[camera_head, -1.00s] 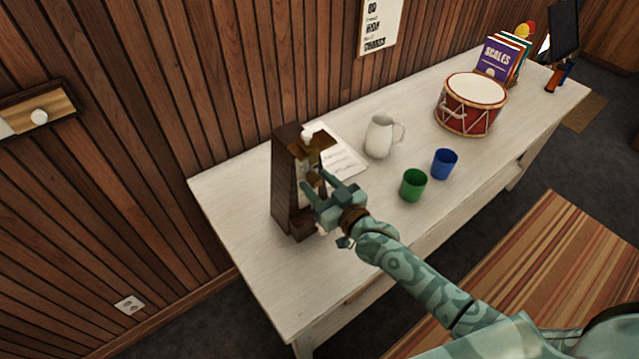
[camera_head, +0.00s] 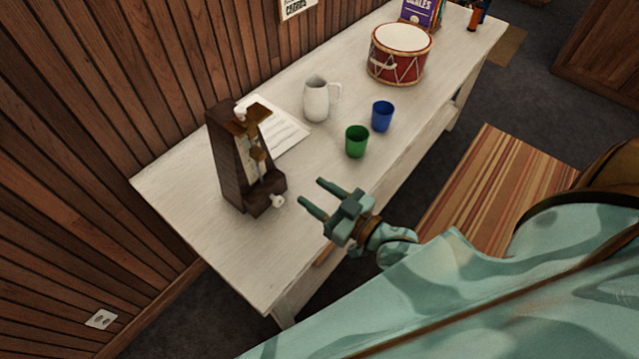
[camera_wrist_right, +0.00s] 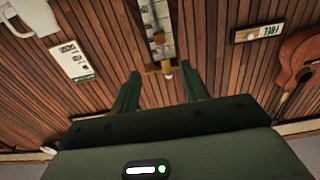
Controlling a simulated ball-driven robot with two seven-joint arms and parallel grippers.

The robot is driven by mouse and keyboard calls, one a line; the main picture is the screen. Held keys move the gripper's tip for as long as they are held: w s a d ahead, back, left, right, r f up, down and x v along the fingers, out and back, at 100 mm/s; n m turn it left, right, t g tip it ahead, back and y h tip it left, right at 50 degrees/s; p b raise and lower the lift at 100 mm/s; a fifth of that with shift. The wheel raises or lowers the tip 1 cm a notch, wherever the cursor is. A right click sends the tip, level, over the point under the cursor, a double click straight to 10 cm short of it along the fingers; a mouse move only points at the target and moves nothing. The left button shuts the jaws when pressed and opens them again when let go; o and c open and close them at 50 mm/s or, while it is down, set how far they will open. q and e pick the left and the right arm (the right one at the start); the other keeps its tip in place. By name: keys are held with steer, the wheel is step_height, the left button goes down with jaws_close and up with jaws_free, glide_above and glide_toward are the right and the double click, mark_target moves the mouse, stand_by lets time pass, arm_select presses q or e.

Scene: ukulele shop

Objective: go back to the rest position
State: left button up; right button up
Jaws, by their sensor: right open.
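My right gripper (camera_head: 316,194) is open and empty over the front edge of the white table (camera_head: 190,205), to the right of the metronome. Its two fingers also show apart in the right wrist view (camera_wrist_right: 163,92). The dark brown wooden metronome (camera_head: 228,160) stands upright on the table, with a white knob low on its side. Part of it shows ahead of the fingers in the right wrist view (camera_wrist_right: 160,25), apart from them. My left gripper is not in view.
A sheet of paper (camera_head: 283,128), a white jug (camera_head: 316,101), a green cup (camera_head: 356,141), a blue cup (camera_head: 382,116) and a red drum (camera_head: 400,60) stand or lie along the table. A striped rug (camera_head: 475,190) lies on the floor in front. The table's near left end is bare.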

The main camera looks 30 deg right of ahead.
steer(key=shift+s+f, duration=0.1)
stand_by(0.5)
steer(key=s+d+f+g+h+b, duration=0.1)
steer(key=s+d+f+g, duration=0.15)
steer(key=f, duration=0.65)
steer(key=s+d+f+g+h, duration=0.2)
steer(key=s+f+g, duration=0.15)
steer(key=f, duration=0.45)
steer(key=s+d+f+g+h+b, duration=0.1)
steer(key=s+d+f+g, duration=0.2)
steer(key=f, duration=0.6)
steer(key=s+a+f+g+h+b, duration=0.1)
steer(key=s+f+g+b, duration=0.1)
steer(key=s+f, duration=0.7)
steer(key=s+a+f+g+h+b, duration=0.1)
steer(key=s+f+g, duration=0.4)
steer(key=s+f, duration=0.5)
steer(key=s+a+b, duration=0.1)
steer(key=s, duration=0.5)
steer(key=shift+s+f+b, duration=0.25)
steer(key=shift+s+b, duration=0.15)
